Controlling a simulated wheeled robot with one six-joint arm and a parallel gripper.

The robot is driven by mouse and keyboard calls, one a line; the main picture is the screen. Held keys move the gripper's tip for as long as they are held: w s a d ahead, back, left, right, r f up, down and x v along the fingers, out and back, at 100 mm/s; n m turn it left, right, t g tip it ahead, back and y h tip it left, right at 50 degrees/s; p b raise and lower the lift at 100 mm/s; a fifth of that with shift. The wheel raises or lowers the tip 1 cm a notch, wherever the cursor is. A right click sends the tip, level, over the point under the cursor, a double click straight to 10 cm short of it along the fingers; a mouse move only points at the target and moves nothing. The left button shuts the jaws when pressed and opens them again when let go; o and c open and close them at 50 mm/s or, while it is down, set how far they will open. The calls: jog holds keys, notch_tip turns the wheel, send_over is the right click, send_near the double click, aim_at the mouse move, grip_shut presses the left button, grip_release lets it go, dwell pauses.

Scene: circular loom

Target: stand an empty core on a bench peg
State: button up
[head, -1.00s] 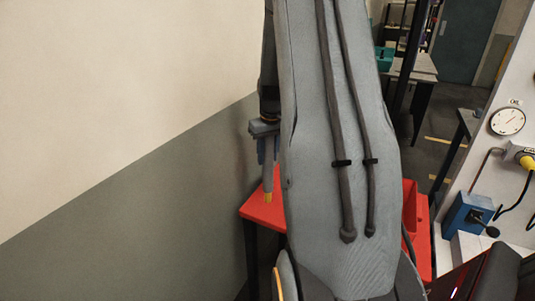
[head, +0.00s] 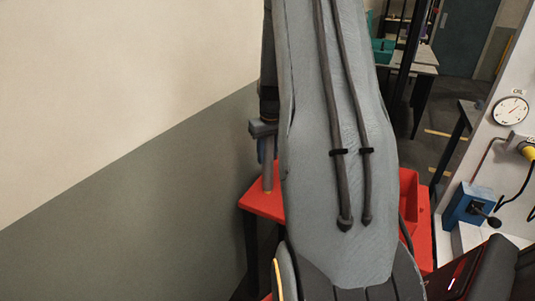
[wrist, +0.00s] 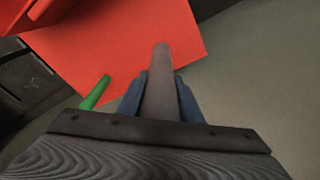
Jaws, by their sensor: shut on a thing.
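My gripper (head: 265,150) is shut on a slim grey-brown core, whose lower part (head: 268,178) hangs upright below the fingers in the head view. In the wrist view the core (wrist: 161,85) stands out between the two blue fingers (wrist: 160,97), its far end over the red bench (wrist: 110,45). In the head view its lower end meets the red bench top (head: 262,203) near the left edge. No peg shows below it, and I cannot tell whether one is inside. A green peg (wrist: 96,93) shows left of the fingers in the wrist view.
A red bin (head: 409,195) is on the right side of the bench. The wall (head: 130,190) is left of the bench. A white panel with a gauge (head: 511,110) and a blue box (head: 468,205) are at right. My arm hides the bench's middle.

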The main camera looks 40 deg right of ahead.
aim_at(269, 138)
jog(key=shift+f, duration=0.2)
jog(key=shift+f, duration=0.2)
jog(key=o, duration=1.3)
jog(key=shift+c, duration=0.2)
jog(key=shift+s+a+r+b, duration=0.1)
jog(key=shift+s+r+b, duration=0.15)
jog(key=shift+r, duration=1.05)
jog(key=shift+s+r+b, duration=0.1)
jog(key=shift+r+b, duration=0.3)
jog(key=shift+r, duration=0.9)
jog(key=shift+s+a+r+b, duration=0.1)
jog(key=shift+s+r+b, duration=0.15)
jog(key=shift+r, duration=1.05)
